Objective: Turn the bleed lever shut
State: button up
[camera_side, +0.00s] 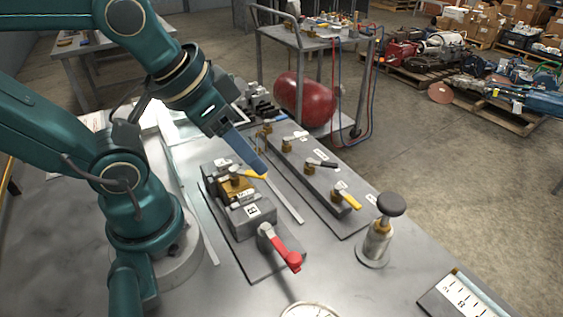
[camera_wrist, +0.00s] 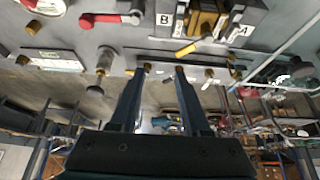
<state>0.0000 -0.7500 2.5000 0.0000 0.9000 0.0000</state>
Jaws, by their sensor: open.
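I cannot tell from the labels which lever is the bleed lever. A grey valve block (camera_side: 252,217) marked B stands on a plate on the bench, with a brass valve (camera_side: 235,187) behind it. A yellow lever (camera_side: 250,175) sits on the brass valve; it also shows in the wrist view (camera_wrist: 193,46). A red lever (camera_side: 287,255) is at the block's near end and shows in the wrist view (camera_wrist: 108,18). My gripper (camera_side: 262,171) has its blue fingers low beside the yellow lever's tip. In the wrist view my gripper (camera_wrist: 163,70) is open, with nothing between its fingers.
A long grey manifold (camera_side: 315,180) with several small valves and levers lies just right of my gripper. A black-knobbed post (camera_side: 378,240) stands at the bench's right. A gauge (camera_side: 310,310) and a marked plate (camera_side: 462,297) are at the near edge. A cart (camera_side: 318,42) stands behind.

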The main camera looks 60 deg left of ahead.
jog(key=w+r+n+t, duration=0.1)
jog(key=w+r+n, duration=0.4)
jog(key=n, duration=0.9)
jog(key=n+g, duration=0.2)
jog(key=n, duration=2)
send_near(301, 134)
jog(key=shift+x, duration=1.15)
jog(key=shift+w+f, duration=0.2)
jog(key=shift+f, duration=0.05)
jog(key=shift+x, duration=2.2)
jog(key=shift+c, duration=0.4)
